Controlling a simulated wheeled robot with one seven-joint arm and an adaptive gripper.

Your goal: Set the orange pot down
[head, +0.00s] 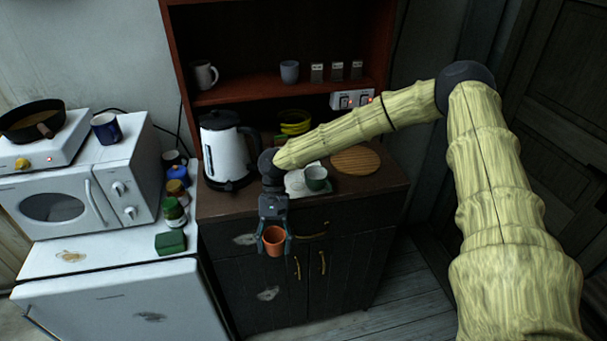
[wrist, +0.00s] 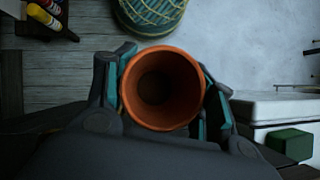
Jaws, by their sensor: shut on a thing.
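The orange pot (head: 274,240) is upright and held in the air in front of the dark cabinet's drawer, below its top edge. My gripper (head: 274,244) is shut on it, with one finger on each side. In the wrist view the pot (wrist: 162,88) shows from above, its round mouth open and its inside looking empty. My gripper's fingers (wrist: 162,95) press its left and right sides. The pot's underside is hidden in the wrist view.
A white fridge (head: 110,290) with a green sponge (head: 171,243) stands left. A woven basket (wrist: 150,15) is on the floor.

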